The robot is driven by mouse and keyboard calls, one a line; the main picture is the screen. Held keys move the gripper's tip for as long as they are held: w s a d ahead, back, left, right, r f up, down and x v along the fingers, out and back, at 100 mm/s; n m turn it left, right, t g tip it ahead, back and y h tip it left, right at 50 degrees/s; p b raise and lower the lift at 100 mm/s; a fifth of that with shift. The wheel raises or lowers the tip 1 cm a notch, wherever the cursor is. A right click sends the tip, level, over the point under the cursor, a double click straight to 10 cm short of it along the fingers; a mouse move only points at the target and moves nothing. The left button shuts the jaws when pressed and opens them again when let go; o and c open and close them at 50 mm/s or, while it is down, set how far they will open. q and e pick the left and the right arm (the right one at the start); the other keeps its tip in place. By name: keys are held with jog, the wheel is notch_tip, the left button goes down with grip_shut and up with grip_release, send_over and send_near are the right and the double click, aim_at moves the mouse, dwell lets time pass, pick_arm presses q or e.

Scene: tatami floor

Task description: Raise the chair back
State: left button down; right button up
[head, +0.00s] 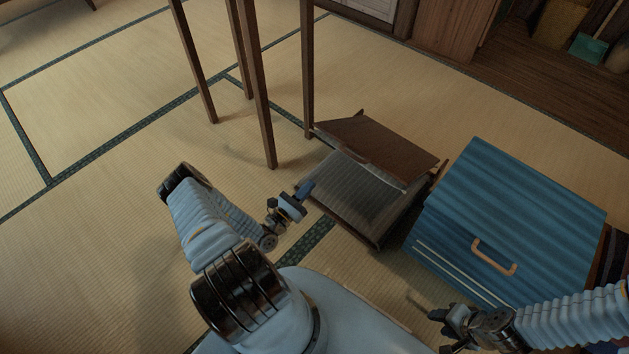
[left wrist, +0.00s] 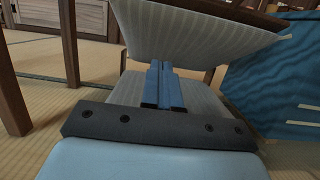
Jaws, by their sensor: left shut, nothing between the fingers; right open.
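The chair is low, with a brown wooden back (head: 385,142) tilted forward over a grey striped seat (head: 350,190). The back is partly folded, leaving a wedge-shaped gap above the seat. In the left wrist view the back's pale striped inner side (left wrist: 185,35) hangs above the seat (left wrist: 206,100). My left gripper (head: 306,188) is shut and empty at the seat's left edge. Its blue fingers (left wrist: 163,88) point toward the gap below the back; I cannot tell whether they touch the chair. My right gripper (head: 432,313) is open and empty, in front of the blue box.
A blue striped box (head: 525,205) with a tan handle (head: 494,257) stands close to the chair's right. Tall wooden legs (head: 258,90) rise behind and left of the chair. The tatami floor (head: 95,130) at left is clear. Wooden furniture stands at the back right.

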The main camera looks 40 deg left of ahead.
pick_arm(q)
send_near(336, 153)
jog(key=w+f, duration=0.2)
jog(key=w, duration=0.2)
jog(key=shift+w+r, duration=1.15)
jog(key=shift+r, duration=0.05)
jog(key=shift+w+r, duration=0.3)
jog(key=shift+r, duration=0.15)
jog(key=shift+r, duration=0.1)
